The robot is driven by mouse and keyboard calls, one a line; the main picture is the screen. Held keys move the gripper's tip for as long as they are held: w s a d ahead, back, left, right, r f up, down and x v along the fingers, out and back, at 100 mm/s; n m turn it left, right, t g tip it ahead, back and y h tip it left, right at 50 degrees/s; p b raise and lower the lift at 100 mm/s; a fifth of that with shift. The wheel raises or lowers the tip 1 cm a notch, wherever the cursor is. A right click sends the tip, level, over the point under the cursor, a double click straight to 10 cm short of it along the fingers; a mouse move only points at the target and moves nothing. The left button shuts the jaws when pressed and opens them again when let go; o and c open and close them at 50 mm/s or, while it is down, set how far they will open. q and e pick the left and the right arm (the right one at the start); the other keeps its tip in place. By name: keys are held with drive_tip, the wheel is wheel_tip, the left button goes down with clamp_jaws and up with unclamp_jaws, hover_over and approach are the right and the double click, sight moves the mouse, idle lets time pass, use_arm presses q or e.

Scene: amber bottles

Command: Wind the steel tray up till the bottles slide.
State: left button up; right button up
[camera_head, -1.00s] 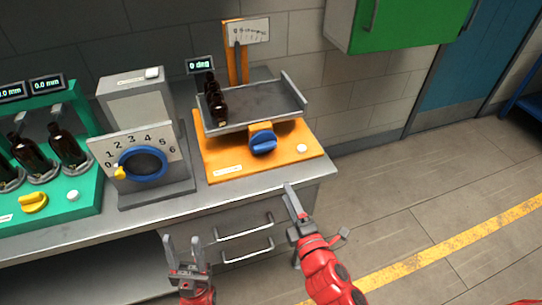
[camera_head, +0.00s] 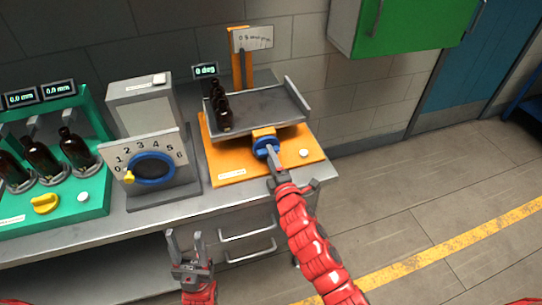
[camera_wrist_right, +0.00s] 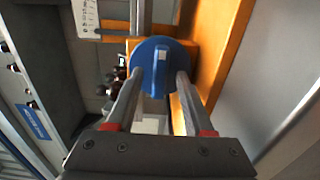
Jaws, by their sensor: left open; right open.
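The steel tray (camera_head: 262,103) lies level above an orange base (camera_head: 228,166), and the display (camera_head: 205,71) by it reads 0 deg. Several dark amber bottles (camera_head: 221,112) stand in a row at the tray's left end. A blue knob (camera_head: 262,144) sits on the front of the orange base. My right gripper (camera_head: 272,153) is at the knob. In the right wrist view the knob (camera_wrist_right: 158,62) is between the two open fingers, near their tips; I cannot tell if they touch it. My left gripper (camera_head: 186,240) is open and empty in front of the bench.
A grey box with a blue dial (camera_head: 152,181) marked 0 to 6 stands left of the orange base. A green station (camera_head: 80,207) with bottles and a yellow knob (camera_head: 45,203) is further left. Drawer handles (camera_head: 247,241) are below the bench edge. Floor to the right is clear.

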clamp_jaws()
idle(0.3)
